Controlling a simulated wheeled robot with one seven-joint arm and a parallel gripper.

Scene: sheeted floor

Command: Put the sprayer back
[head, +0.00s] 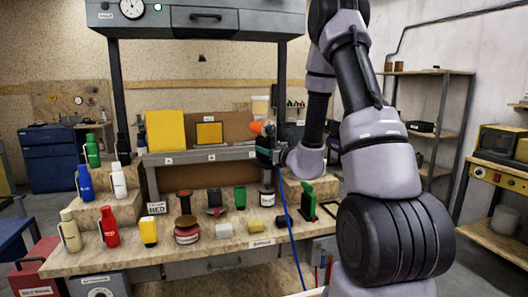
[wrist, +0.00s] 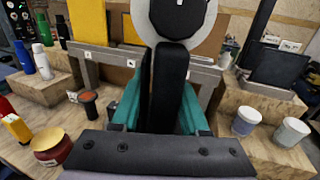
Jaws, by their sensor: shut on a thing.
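My gripper (head: 270,150) is at the back middle of the workbench, raised above its front surface. In the wrist view its teal fingers (wrist: 162,108) are shut on a dark upright thing (wrist: 168,75), which I take to be the sprayer. A pale disc with a dark centre shows at its top there. In the head view an orange end (head: 257,127) sticks out left of the gripper. The fingers and wrist hide much of its shape.
Bottles, among them a red bottle (head: 109,227), crowd the stepped left side of the workbench (head: 215,245). A lidded jar (head: 187,230) and small blocks stand mid-bench. A green-and-black thing (head: 307,202) stands to the right. A blue line (head: 288,215) hangs near the gripper.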

